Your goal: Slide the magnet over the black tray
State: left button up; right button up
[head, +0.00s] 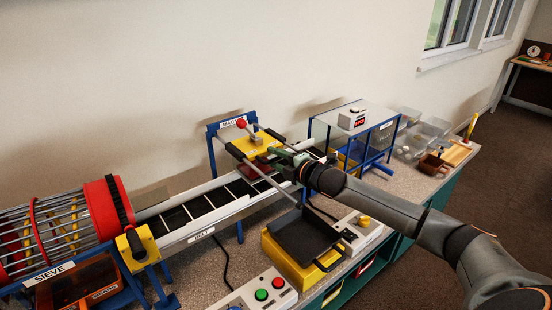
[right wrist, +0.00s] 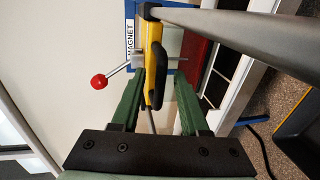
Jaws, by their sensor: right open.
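The magnet (head: 252,145) is a yellow block on two grey rails in a blue frame labelled MAGNET, above the belt. In the right wrist view its yellow edge with a black handle (right wrist: 157,65) shows edge-on. The black tray (head: 303,232) sits on a yellow stand in front of the belt, near the rails' front end. My right gripper (head: 286,158) is at the magnet's front right side. In the right wrist view its green fingers (right wrist: 160,85) are open, with the handle between them; I cannot tell whether they touch it. My left gripper is out of view.
A red-knobbed lever (right wrist: 100,81) stands beside the magnet. The belt (head: 205,207) runs below, from the red-ended sieve drum (head: 108,207). A control box (head: 360,232) stands right of the tray. A clear-topped blue frame (head: 362,118) stands behind my right arm.

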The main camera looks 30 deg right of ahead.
grip_shut()
dwell(0.4)
dwell(1.1)
